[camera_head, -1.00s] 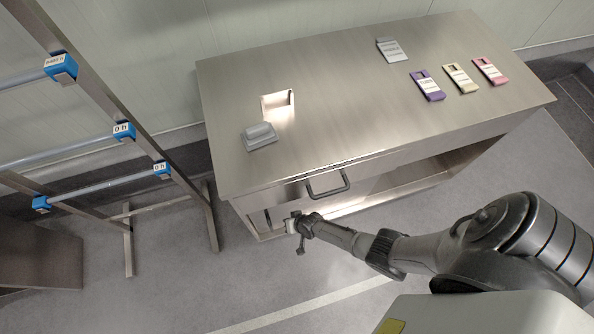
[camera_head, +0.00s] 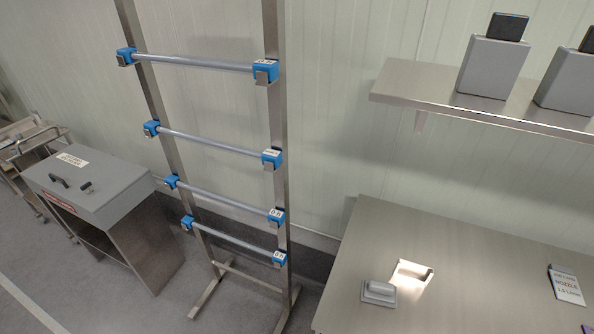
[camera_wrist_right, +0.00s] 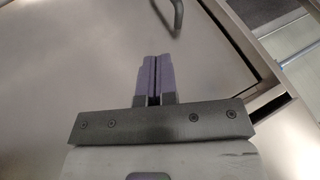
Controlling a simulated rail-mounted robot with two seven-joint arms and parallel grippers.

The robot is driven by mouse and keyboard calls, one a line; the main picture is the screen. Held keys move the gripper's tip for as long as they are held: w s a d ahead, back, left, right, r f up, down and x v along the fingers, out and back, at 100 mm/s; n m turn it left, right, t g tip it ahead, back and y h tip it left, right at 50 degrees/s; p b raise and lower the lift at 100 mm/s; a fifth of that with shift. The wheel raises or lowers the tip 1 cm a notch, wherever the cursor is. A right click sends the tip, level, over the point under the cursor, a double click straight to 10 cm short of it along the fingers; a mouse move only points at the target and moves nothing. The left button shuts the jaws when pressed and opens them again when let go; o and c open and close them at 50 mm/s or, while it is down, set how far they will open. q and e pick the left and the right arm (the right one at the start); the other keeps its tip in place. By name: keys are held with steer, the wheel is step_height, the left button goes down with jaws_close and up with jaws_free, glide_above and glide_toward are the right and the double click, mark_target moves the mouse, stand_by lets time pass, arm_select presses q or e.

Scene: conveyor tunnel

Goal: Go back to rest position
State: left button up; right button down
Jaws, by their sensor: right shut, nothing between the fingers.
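My right gripper (camera_wrist_right: 154,78) shows in the right wrist view. Its two purple-grey fingers are together and nothing is between them. Neither gripper nor arm shows in the head view. My left gripper is in no view.
In the head view, a rack with blue clamps (camera_head: 265,72) stands at the centre. A grey cabinet (camera_head: 100,195) is at left. At right are the steel table (camera_head: 470,270), its grey block (camera_head: 378,292), and a wall shelf (camera_head: 420,80) with grey containers. Floor shows at lower left.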

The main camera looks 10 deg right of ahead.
steer(key=s+r+n+g+h, duration=0.1)
steer(key=s+r+n, duration=0.3)
steer(key=r, duration=0.7)
steer(key=s+r+n+g+p, duration=0.1)
steer(key=s+r, duration=0.4)
steer(key=r, duration=0.6)
steer(key=s+r+n+g+h, duration=0.1)
steer(key=s+r+n, duration=0.3)
steer(key=r, duration=0.7)
step_height(320, 180, up, 27)
steer(key=m+p, duration=0.1)
steer(key=p, duration=2.6)
steer(key=shift+s+a, duration=0.25)
steer(key=shift+s, duration=0.05)
steer(key=shift+f, duration=0.1)
